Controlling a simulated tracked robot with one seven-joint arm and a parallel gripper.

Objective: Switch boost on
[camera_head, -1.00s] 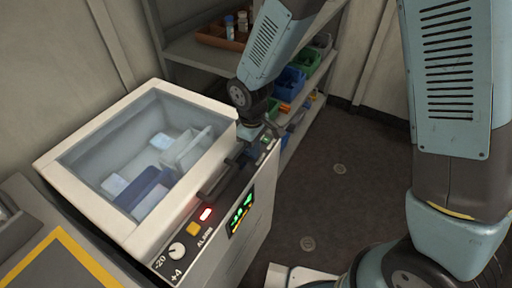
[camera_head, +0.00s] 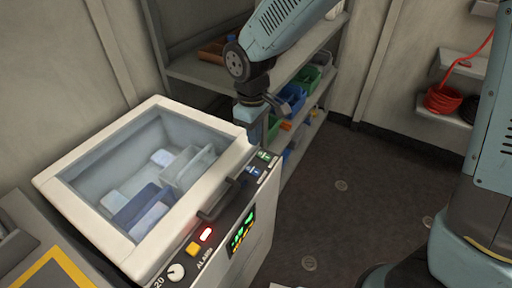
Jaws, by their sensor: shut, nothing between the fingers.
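A white chest freezer (camera_head: 85,215) with a clear lid stands at left. Its front control strip holds a dial (camera_head: 176,272), a yellow button (camera_head: 193,249), a red lit alarm lamp (camera_head: 206,234) and a lit green-and-yellow display (camera_head: 241,232). At the strip's far end are a blue switch (camera_head: 254,171) and a green switch (camera_head: 265,155). Their labels are too small to read, so I cannot tell which is boost or how either is set. My gripper (camera_head: 262,138) is shut and empty, pointing down just above and behind the green switch, seemingly apart from it.
A dark handle (camera_head: 219,200) stands out from the freezer lid's front edge. Shelves (camera_head: 205,72) with blue and green bins stand close behind my gripper. A red coiled cable (camera_head: 444,98) lies on a wall shelf at right. The floor (camera_head: 340,215) right of the freezer is open.

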